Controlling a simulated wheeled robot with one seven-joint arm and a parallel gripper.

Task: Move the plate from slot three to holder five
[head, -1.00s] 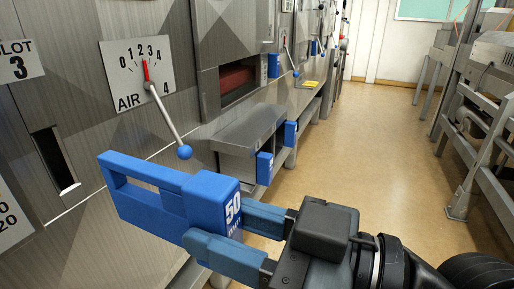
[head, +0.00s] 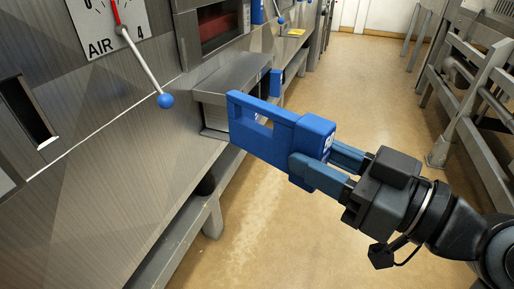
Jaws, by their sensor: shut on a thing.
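A blue plate (head: 265,124) with a rectangular window and a thick end block bearing white print is in the middle of the head view. My gripper (head: 322,168) is shut on its end block, and the plate is held in the air, clear of the machine front. A dark upright slot (head: 27,112) in the metal panel at the left looks empty. A grey box-like holder (head: 232,88) juts from the machine behind the plate, with another blue block (head: 277,84) at its right end. No slot or holder number is readable.
A lever with a blue ball (head: 165,101) sticks out below the AIR dial (head: 110,22). A low metal ledge (head: 190,232) runs along the machine base. Grey metal frames (head: 470,110) stand at the right. The tan floor (head: 350,75) between is clear.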

